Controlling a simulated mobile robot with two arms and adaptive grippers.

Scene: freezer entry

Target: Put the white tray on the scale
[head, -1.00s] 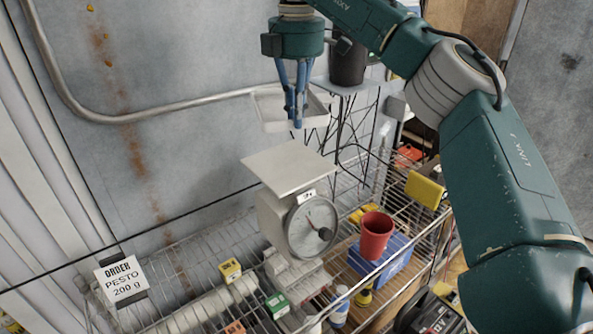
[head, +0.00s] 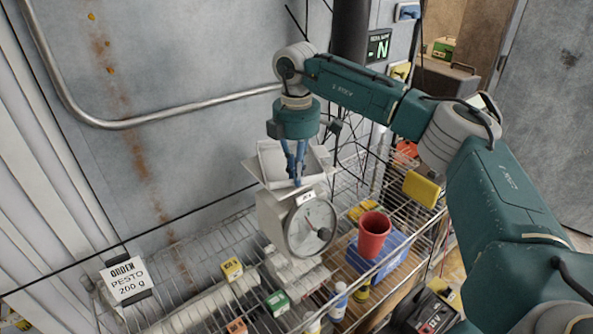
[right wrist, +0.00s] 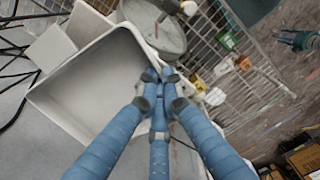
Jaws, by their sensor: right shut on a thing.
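The white tray (head: 272,160) is at the flat top plate of the scale (head: 312,228) in the head view. It overlaps the plate, and I cannot tell whether it rests fully on it. My right gripper (head: 297,180) points down with its blue fingers shut on the tray's near wall. In the right wrist view the tray (right wrist: 95,85) looks empty, and the fingers (right wrist: 158,85) close on its rim, with the round scale dial (right wrist: 150,30) just beyond.
The scale stands on a wire rack (head: 200,262). A red cup (head: 373,235) on a blue box (head: 362,262) is to its right. Small yellow and green boxes (head: 277,303) lie in front.

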